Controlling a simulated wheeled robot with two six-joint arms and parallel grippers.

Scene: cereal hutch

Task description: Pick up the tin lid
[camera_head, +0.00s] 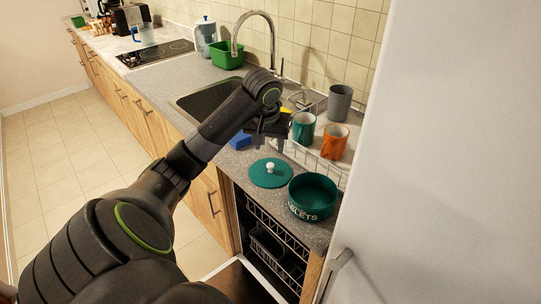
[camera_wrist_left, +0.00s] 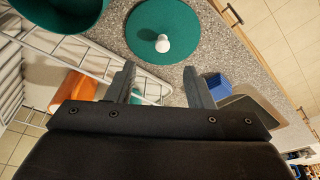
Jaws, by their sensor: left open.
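The tin lid (camera_head: 271,172) is a flat green disc with a white round knob, lying on the grey speckled counter. It also shows in the left wrist view (camera_wrist_left: 180,28), beyond the fingertips. The green tin (camera_head: 312,197), lettered "TABLETS", stands open next to the lid at the counter's front edge; part of it shows in the left wrist view (camera_wrist_left: 62,14). My left gripper (camera_head: 262,138) is above the counter, behind the lid in the head view. In the left wrist view its fingers (camera_wrist_left: 164,80) are apart with nothing gripped between them. My right gripper is not in view.
A white wire rack (camera_head: 302,154) holds a teal mug (camera_head: 303,128), an orange mug (camera_head: 334,141) and a grey cup (camera_head: 339,102). A blue sponge (camera_head: 240,140) lies by the sink (camera_head: 207,97). A dishwasher (camera_head: 268,243) stands open below the counter. A white panel closes off the right.

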